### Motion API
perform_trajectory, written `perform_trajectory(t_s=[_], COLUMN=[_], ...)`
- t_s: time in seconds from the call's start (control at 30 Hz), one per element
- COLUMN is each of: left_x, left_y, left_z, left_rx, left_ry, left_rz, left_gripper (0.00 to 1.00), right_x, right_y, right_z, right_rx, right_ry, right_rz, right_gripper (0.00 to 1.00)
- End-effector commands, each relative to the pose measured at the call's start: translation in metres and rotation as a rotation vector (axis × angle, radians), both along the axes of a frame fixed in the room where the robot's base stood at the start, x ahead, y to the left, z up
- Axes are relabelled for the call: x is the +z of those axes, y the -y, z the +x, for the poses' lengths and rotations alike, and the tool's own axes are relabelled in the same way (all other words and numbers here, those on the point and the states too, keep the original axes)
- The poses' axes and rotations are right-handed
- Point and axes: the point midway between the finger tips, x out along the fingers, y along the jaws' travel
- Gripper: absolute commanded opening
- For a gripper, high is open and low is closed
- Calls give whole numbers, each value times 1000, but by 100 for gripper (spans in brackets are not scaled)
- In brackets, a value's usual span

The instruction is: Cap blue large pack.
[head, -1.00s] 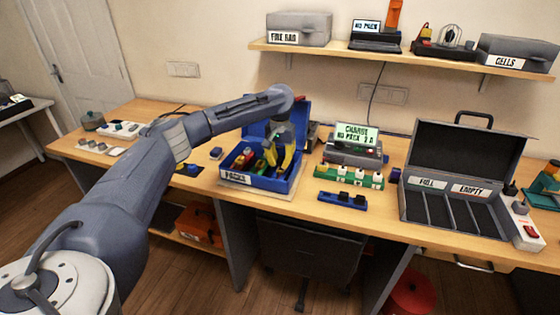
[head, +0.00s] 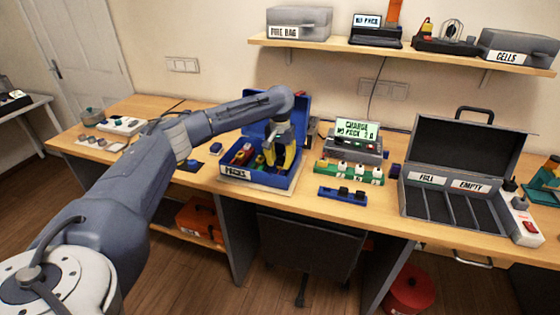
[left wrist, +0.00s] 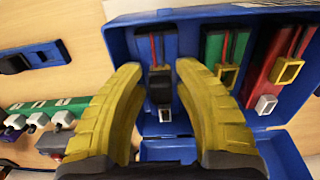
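The blue pack box (head: 284,181) stands open on the bench with several packs inside. My left gripper (head: 279,168) reaches down into it, its yellow fingers apart. In the left wrist view, the fingers (left wrist: 158,70) are on either side of a blue pack (left wrist: 147,48) with red and black wires and a black connector end (left wrist: 160,88). A gap shows between fingers and pack. A green pack (left wrist: 212,47) and a red pack (left wrist: 262,88) lie beside it. My right gripper is out of view.
Right of the box are a blue strip with black pieces (head: 329,191), a green strip with white pieces (head: 328,169) and a charger with a lit screen (head: 357,131). An open grey case (head: 408,206) stands further right. The box's raised lid is behind my gripper.

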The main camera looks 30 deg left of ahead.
Motion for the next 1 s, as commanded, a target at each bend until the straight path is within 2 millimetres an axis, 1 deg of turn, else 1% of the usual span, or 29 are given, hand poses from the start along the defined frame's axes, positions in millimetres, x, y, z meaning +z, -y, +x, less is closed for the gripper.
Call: perform_trajectory(t_s=[0.03, 0.1, 0.13, 0.37, 0.47, 0.57, 0.9, 1.0], left_x=[0, 0, 0, 1, 5, 17, 75, 90], left_y=[0, 0, 0, 0, 0, 0, 0, 0], left_z=[0, 0, 0, 0, 0, 1, 1, 0], left_rx=[0, 0, 0, 0, -1, -1, -1, -1], left_ry=[0, 0, 0, 0, 0, 3, 3, 2], left_rz=[0, 0, 0, 0, 0, 1, 1, 0], left_gripper=[37, 45, 47, 47, 47, 47, 47, 47], right_x=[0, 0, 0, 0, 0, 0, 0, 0], right_y=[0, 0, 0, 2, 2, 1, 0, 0], right_z=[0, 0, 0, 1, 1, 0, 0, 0], right_rx=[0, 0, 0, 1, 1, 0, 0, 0], right_ry=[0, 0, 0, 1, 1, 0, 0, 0], right_rz=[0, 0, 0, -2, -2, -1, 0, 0], right_gripper=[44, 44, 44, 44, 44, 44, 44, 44])
